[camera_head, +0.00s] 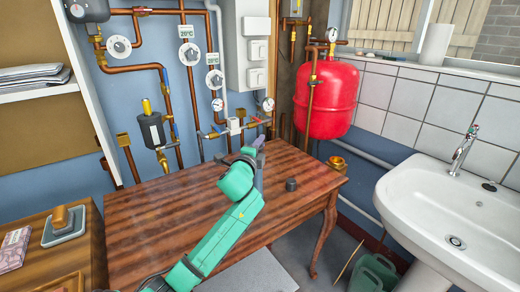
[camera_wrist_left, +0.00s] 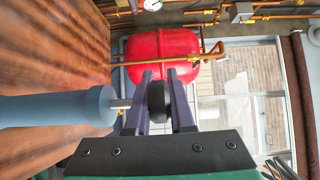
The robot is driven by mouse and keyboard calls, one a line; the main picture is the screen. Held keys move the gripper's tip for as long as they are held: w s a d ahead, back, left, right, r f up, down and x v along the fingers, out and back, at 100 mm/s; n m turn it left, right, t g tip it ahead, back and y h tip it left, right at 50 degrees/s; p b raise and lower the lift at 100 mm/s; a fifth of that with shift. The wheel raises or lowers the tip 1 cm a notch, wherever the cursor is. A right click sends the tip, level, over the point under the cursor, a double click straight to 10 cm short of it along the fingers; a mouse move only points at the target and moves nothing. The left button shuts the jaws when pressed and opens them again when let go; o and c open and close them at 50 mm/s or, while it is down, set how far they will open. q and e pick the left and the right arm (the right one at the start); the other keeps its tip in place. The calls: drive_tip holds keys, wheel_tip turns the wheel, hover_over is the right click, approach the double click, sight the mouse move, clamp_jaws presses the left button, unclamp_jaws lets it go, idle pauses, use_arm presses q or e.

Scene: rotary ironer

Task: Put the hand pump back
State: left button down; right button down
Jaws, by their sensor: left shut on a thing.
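My left gripper (camera_head: 259,147) is over the back right part of the wooden table (camera_head: 150,215). In the left wrist view my left gripper (camera_wrist_left: 158,92) is shut on a dark round part (camera_wrist_left: 156,101). This part appears to belong to the hand pump, whose blue-grey cylinder (camera_wrist_left: 50,108) and thin metal rod (camera_wrist_left: 121,103) extend to the left, towards the table side. In the head view my arm and gripper mostly hide the pump. A small dark cylinder (camera_head: 291,184) stands on the table, right of the gripper. My right gripper is not visible.
A red tank (camera_head: 325,98) hangs at the back right, beside copper pipes with gauges (camera_head: 187,54). A white sink (camera_head: 445,215) is on the right. A wooden side surface (camera_head: 60,245) at left holds a stamp-like object (camera_head: 64,224). The table's left half is clear.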

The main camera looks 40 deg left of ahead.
use_arm(q)
drive_tip(key=shift+f, duration=0.25)
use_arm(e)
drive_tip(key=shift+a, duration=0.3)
use_arm(q)
drive_tip(key=shift+f, duration=0.15)
drive_tip(key=c, duration=0.8)
unclamp_jaws()
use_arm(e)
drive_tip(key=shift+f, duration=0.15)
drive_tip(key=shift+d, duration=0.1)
use_arm(q)
drive_tip(key=p+v, duration=0.2)
drive_tip(key=v, duration=1)
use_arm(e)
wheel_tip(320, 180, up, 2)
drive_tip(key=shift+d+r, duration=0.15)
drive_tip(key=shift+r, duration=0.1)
